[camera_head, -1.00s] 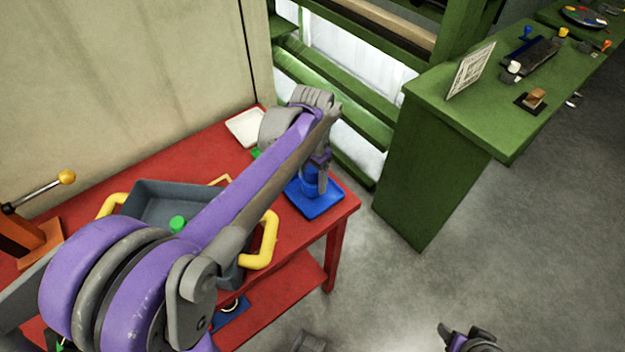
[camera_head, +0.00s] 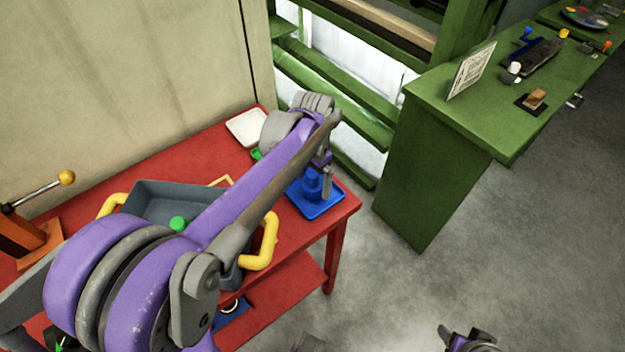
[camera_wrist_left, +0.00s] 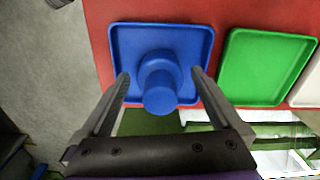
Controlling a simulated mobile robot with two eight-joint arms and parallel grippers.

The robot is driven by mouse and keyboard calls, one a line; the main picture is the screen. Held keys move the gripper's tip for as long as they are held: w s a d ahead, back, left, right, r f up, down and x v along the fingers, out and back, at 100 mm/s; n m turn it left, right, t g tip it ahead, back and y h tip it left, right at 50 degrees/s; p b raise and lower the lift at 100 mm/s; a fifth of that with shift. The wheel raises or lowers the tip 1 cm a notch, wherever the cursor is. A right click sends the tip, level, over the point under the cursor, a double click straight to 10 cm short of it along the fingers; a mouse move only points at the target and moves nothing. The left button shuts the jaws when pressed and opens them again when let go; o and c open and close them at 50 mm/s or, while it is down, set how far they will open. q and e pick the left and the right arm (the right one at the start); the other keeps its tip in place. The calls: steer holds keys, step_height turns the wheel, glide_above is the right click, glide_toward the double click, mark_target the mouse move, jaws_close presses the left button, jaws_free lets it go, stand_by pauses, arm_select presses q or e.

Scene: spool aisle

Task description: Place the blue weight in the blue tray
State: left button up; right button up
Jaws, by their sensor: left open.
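The blue weight (camera_wrist_left: 159,84) stands in the blue tray (camera_wrist_left: 203,39) in the left wrist view, near the tray's middle. In the head view the blue weight (camera_head: 311,181) is partly covered by my left gripper, and the blue tray (camera_head: 322,210) lies at the right end of the red table. My left gripper (camera_wrist_left: 159,80) is open, with one finger on each side of the weight and a gap to each side. The left gripper (camera_head: 325,178) is low over the tray in the head view. My right gripper (camera_head: 468,340) is at the bottom edge, only partly in view.
A green tray (camera_wrist_left: 262,65) lies beside the blue one, and a white tray (camera_head: 247,127) lies beyond it. A grey bin (camera_head: 160,196) with yellow handles stands on the red table (camera_head: 190,150). A green bench (camera_head: 455,115) stands at the right across open floor.

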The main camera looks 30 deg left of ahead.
arm_select(q)
step_height(320, 180, up, 12)
steer(key=shift+f+p, duration=0.1)
steer(key=shift+p, duration=0.55)
